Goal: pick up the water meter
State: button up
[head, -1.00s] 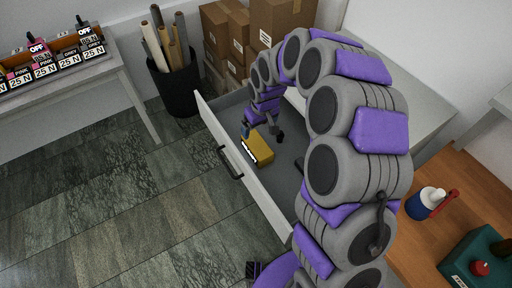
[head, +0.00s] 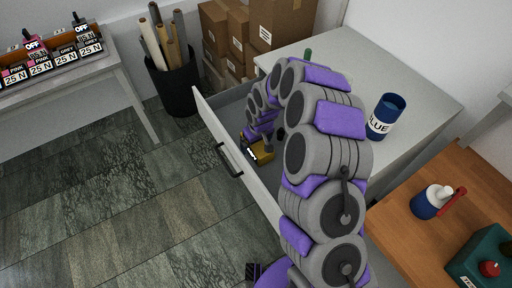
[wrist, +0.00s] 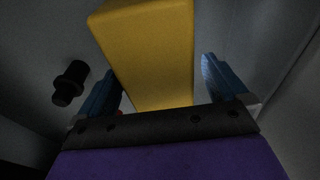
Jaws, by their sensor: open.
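A yellow box-shaped thing (head: 265,155), which I take for the water meter, lies in the open drawer (head: 215,118). It has a dark and white front. In the wrist view the yellow body (wrist: 155,45) is between the two blue fingers of my gripper (wrist: 163,78), with gaps on both sides. My gripper is open and not closed on it. In the head view my arm hides part of the yellow body and most of the gripper.
A small black fitting (wrist: 70,83) lies in the drawer beside the gripper. The drawer front with its handle (head: 229,160) bounds the left side. The grey cabinet top holds a blue cup (head: 386,116). A wooden bench (head: 400,235) stands at right.

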jog(key=shift+d+f, duration=0.1)
jog(key=shift+d, duration=0.05)
jog(key=shift+c, duration=0.8)
jog(key=c, duration=1)
